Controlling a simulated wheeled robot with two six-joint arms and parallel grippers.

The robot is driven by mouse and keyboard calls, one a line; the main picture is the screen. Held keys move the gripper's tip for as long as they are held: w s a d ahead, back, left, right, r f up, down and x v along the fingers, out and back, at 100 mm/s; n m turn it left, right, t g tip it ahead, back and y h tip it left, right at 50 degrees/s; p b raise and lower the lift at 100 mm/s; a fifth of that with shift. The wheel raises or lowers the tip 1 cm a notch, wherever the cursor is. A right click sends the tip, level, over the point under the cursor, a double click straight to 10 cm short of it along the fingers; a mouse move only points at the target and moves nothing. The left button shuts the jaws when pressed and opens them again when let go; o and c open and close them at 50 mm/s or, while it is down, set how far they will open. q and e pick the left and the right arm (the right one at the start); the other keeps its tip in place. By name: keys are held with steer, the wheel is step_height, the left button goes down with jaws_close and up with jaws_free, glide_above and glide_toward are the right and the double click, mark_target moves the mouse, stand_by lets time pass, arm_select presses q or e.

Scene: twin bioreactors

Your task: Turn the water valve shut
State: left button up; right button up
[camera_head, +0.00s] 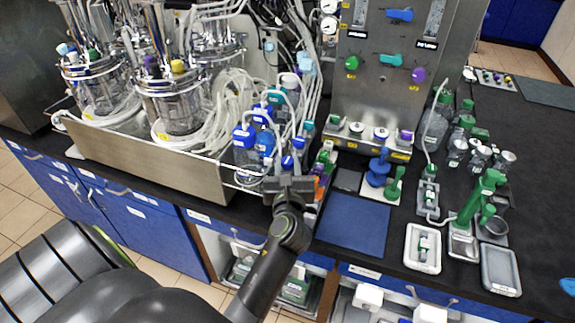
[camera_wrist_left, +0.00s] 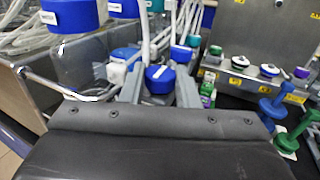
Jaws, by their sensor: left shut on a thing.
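No part in view is readably marked as the water valve. The steel panel (camera_head: 372,100) carries a blue handle (camera_head: 400,15), a teal handle (camera_head: 391,59), a green knob (camera_head: 351,63) and a purple knob (camera_head: 418,75); their labels are too small to read. My left gripper (camera_head: 289,180) is low at the bench's front edge, left of and apart from these handles. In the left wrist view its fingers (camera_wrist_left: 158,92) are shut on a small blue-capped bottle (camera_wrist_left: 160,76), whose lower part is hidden. My right gripper is not in view.
A steel tray (camera_head: 150,160) with glass vessels and coiled tubing stands left. Blue-capped bottles (camera_head: 245,140) crowd beside my left gripper. A blue stand (camera_head: 378,170), a green stand (camera_head: 395,185) and white trays (camera_head: 422,248) stand right. A blue mat (camera_head: 354,225) is bare.

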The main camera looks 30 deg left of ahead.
arm_select(q)
steer(key=shift+r+p, duration=0.2)
steer(key=shift+p, duration=0.3)
steer(key=m+h+p, duration=0.1)
steer(key=m+t+h+p, duration=0.1)
steer(key=p, duration=0.1)
steer(key=m+t+h+p, duration=0.1)
steer(key=h+p, duration=0.1)
steer(key=shift+s+a+r, duration=0.15)
steer(key=shift+a, duration=0.1)
steer(key=shift+f+m+t+h+p, duration=0.25)
steer(key=shift+m+t+h+p, duration=0.25)
steer(key=shift+m+h+p, duration=0.6)
steer(key=shift+n, duration=0.3)
steer(key=o, duration=1)
steer(key=shift+f, duration=0.1)
steer(key=shift+c, duration=0.2)
